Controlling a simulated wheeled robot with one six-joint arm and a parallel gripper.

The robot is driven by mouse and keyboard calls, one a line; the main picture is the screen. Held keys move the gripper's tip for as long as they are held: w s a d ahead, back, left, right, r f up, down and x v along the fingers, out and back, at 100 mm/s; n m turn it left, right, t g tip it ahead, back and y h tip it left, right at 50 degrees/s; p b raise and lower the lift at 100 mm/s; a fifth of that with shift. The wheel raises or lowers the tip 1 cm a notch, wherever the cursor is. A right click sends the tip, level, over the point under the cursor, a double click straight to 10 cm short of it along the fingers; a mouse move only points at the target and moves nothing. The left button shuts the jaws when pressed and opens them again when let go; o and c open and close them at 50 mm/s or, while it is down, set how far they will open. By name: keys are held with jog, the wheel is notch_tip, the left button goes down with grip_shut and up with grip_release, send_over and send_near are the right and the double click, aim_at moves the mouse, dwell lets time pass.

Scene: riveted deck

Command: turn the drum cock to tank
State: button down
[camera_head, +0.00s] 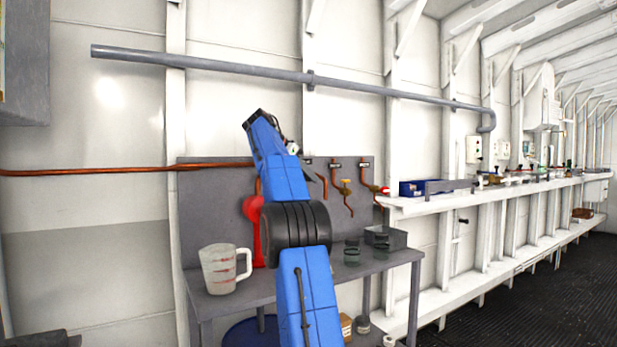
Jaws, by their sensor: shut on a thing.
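A grey panel (220,190) stands at the back of the workbench. A yellow-handled cock (346,183) and a red-handled cock (380,189) sit on it with bent copper pipes below. Another copper pipe end (323,186) shows just right of my blue arm, its cock not clearly visible. Which cock is the drum cock cannot be read. My gripper (293,148) is mostly hidden behind my raised arm; only a small light and dark part shows in front of the panel. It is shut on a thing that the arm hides.
A copper pipe (120,171) runs in from the left. The workbench (258,284) bears a measuring jug (220,270), a red object (254,232), dark jars (352,252) and a grey bin (390,238). A white shelf (450,199) runs away to the right. Dark floor at right is open.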

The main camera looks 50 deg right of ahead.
jog(key=shift+y, duration=0.6)
jog(key=shift+t+y, duration=0.3)
jog(key=shift+y, duration=0.1)
jog(key=c, duration=1.8)
grip_release()
jog(key=shift+c, duration=0.2)
